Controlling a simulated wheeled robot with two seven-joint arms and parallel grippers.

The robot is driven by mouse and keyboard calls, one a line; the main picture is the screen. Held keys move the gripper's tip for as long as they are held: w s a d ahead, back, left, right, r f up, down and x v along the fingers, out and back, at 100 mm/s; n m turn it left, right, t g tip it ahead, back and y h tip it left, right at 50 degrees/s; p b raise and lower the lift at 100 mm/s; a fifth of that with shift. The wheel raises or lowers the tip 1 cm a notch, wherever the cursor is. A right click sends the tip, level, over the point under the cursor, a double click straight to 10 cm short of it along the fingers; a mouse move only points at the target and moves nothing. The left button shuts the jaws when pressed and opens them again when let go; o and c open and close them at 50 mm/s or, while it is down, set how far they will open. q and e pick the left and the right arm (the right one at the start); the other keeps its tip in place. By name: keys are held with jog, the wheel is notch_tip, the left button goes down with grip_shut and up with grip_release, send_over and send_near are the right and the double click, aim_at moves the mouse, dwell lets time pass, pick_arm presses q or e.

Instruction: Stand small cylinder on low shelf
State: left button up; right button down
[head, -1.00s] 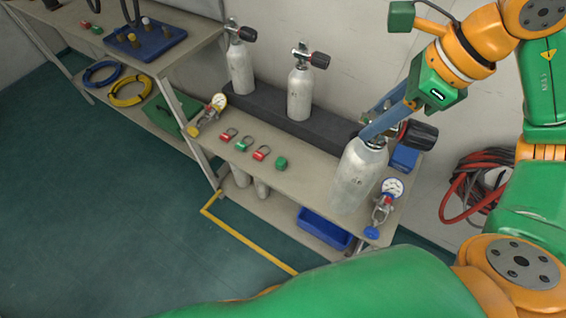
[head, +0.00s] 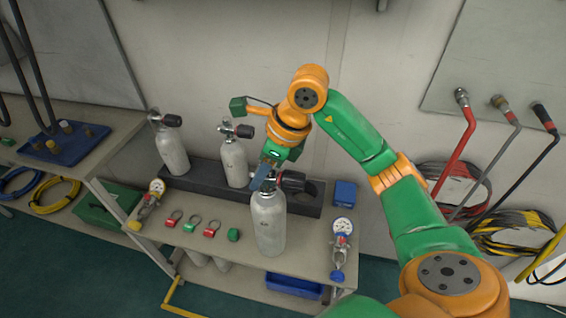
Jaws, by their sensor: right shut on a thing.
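A pale grey cylinder (head: 268,225) with a black valve knob is upright at the front of the bench top. My right gripper (head: 262,180) reaches from behind and is shut on it at its valve; the fingertips are partly hidden by the valve. I cannot tell whether the base touches the bench top or hangs just above it. The low shelf (head: 245,281) is under the bench top, largely hidden by it; the lower parts of cylinders (head: 200,258) show there at the left. My left gripper is out of view.
Two more cylinders, one at left (head: 172,150) and one nearer (head: 234,162), stand at the dark rack (head: 205,172). Red and green rings, a green cap (head: 233,235) and a gauge (head: 342,228) lie on the bench top. A blue bin (head: 293,285) occupies the low shelf's right part.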

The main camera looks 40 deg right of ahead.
jog(key=w+p+x, duration=0.1)
jog(key=p+x, duration=0.1)
jog(key=x, duration=0.7)
jog(key=shift+d, duration=0.25)
jog(key=c, duration=0.7)
grip_release()
jog(key=shift+f, duration=0.15)
jog(key=shift+o, duration=0.9)
jog(key=shift+p, duration=0.3)
